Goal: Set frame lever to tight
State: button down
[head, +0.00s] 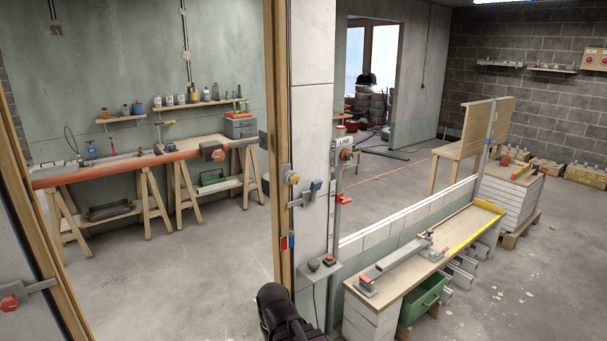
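A wooden door frame with a pale post (311,120) stands in the middle of the head view. On the post sits a grey bracket with a blue-ended lever (315,186). A yellow-and-grey knob (293,178) is just left of it, and a small red-and-blue plate (287,243) is lower down. I cannot tell which of these is the frame lever; no "tight" mark is readable. A dark part at the bottom edge, below the post, looks like my gripper (280,312). Its fingers cannot be made out, and it is apart from the blue-ended lever.
A red-handled latch (10,303) is on the left frame side. A small box with buttons (322,264) juts from the post. A low bench (395,275) stands to the right.

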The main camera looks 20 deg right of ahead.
aim_at(316, 186)
jog(key=z, duration=0.15)
jog(key=i, duration=1.05)
jog(key=z, duration=0.6)
